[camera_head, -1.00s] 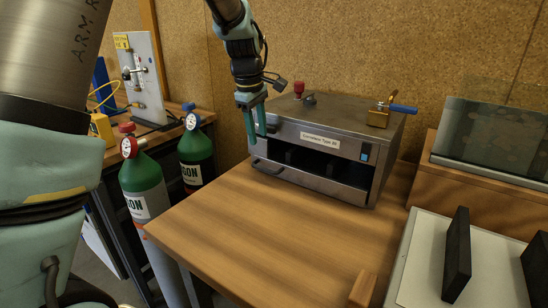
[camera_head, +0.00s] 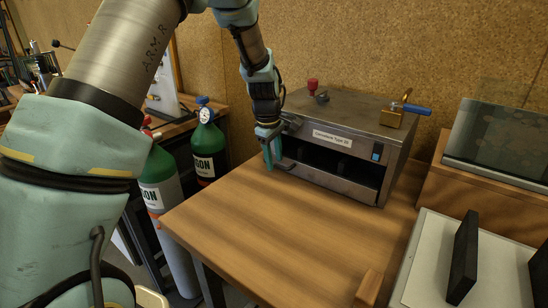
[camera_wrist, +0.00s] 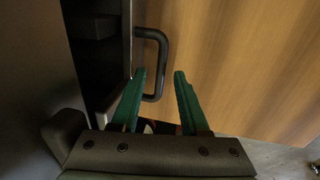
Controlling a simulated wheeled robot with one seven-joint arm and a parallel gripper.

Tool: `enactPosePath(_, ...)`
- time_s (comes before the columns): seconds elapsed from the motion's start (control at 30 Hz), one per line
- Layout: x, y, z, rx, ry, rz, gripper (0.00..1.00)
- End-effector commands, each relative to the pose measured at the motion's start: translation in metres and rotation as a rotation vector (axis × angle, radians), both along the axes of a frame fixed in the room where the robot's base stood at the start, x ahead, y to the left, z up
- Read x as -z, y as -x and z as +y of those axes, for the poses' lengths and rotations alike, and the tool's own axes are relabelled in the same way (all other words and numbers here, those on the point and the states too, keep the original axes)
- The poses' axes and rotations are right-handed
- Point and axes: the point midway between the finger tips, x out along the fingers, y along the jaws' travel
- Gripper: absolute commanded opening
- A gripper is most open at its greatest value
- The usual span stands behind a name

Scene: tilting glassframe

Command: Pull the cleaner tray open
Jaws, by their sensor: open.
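The cleaner (camera_head: 345,125) is a grey metal box with a label and a dark front opening, standing at the back of the wooden table. The tray's dark bar handle (camera_wrist: 163,62) shows in the wrist view, sticking out from the tray's front edge. My gripper (camera_head: 271,152) is at the cleaner's front left corner, pointing down. In the wrist view my gripper (camera_wrist: 159,76) is open, and the near end of the handle shows between its teal fingers, close to the left one. I cannot tell whether they touch. The fingers partly hide the handle in the head view.
The wooden table (camera_head: 270,225) is clear in front of the cleaner. Green gas bottles (camera_head: 207,150) stand left of the table. A blue-handled brass valve (camera_head: 402,110) is on top of the cleaner. A glass panel (camera_head: 500,138) and a white board with black blocks (camera_head: 462,258) are at right.

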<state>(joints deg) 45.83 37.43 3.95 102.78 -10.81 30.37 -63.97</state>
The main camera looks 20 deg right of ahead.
Motion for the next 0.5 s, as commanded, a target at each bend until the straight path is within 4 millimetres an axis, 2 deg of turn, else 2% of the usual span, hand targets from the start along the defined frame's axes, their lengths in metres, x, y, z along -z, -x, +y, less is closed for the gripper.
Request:
enactPosePath(0.07, -0.0002, 0.0, 0.0, 0.0, 0.0, 0.0, 0.41)
enactPosePath(0.43, -0.0004, 0.0001, 0.0001, 0.0, 0.0, 0.0, 0.0)
enactPosePath(0.5, -0.0004, 0.0, 0.0002, 0.0, 0.0, 0.0, 0.0)
